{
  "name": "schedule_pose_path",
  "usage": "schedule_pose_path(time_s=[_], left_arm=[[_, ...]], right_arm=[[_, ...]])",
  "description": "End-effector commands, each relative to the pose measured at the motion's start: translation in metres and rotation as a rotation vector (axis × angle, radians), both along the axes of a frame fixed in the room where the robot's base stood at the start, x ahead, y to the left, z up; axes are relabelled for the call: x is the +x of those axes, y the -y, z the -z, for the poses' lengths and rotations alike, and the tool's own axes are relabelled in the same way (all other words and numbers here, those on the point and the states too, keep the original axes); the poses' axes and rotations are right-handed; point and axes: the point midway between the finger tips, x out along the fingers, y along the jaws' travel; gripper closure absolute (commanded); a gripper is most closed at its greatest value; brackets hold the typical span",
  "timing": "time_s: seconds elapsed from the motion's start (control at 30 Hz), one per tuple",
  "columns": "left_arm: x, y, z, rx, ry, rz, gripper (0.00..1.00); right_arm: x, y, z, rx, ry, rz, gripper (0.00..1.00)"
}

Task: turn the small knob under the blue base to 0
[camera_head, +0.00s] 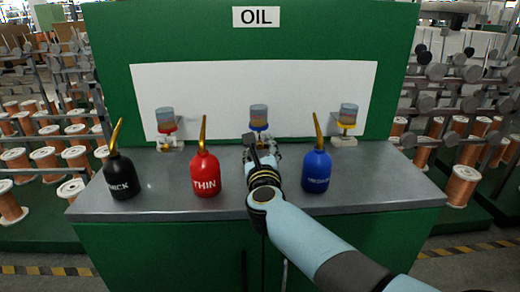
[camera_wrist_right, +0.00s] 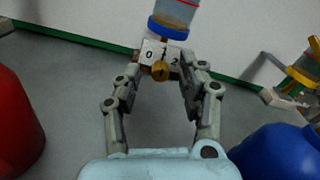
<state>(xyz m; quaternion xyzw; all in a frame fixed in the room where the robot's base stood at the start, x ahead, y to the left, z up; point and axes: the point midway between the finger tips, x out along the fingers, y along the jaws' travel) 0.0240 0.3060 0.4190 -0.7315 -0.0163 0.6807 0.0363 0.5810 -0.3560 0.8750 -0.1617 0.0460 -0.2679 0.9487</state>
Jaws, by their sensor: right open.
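The oiler with the blue base (camera_head: 259,127) stands in the middle at the back of the counter, partly hidden behind my right gripper. In the right wrist view its blue base (camera_wrist_right: 168,28) carries a clear cup. Below it is a white dial plate (camera_wrist_right: 150,53) marked 0, 1 and 2. The small brass knob (camera_wrist_right: 161,71) sits under the plate's front. My right gripper (camera_wrist_right: 164,68) is open, its fingers on either side of the knob and plate; contact cannot be told. It also shows in the head view (camera_head: 262,150). My left gripper is not in view.
A black can (camera_head: 121,177), a red can (camera_head: 205,173) and a blue can (camera_head: 316,170) stand on the grey counter (camera_head: 160,190). The red and blue cans flank my right gripper. Oilers with red (camera_head: 167,128) and yellow (camera_head: 347,124) bases stand at the sides.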

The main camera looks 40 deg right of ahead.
Motion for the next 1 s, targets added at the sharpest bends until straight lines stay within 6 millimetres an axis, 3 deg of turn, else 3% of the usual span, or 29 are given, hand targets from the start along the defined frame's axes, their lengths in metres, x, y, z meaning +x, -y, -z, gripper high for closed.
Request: schedule_pose_path(time_s=[0.27,0.6,1.0], left_arm=[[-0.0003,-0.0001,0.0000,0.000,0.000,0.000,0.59],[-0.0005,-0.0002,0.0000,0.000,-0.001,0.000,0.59],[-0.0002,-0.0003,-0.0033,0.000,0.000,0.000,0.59]], right_arm=[[0.0018,0.0010,0.0000,0.000,0.000,0.000,0.59],[0.0015,0.0008,-0.0001,-0.001,-0.001,-0.001,1.00],[0.0017,0.0006,-0.0011,-0.037,-0.022,-0.001,1.00]])
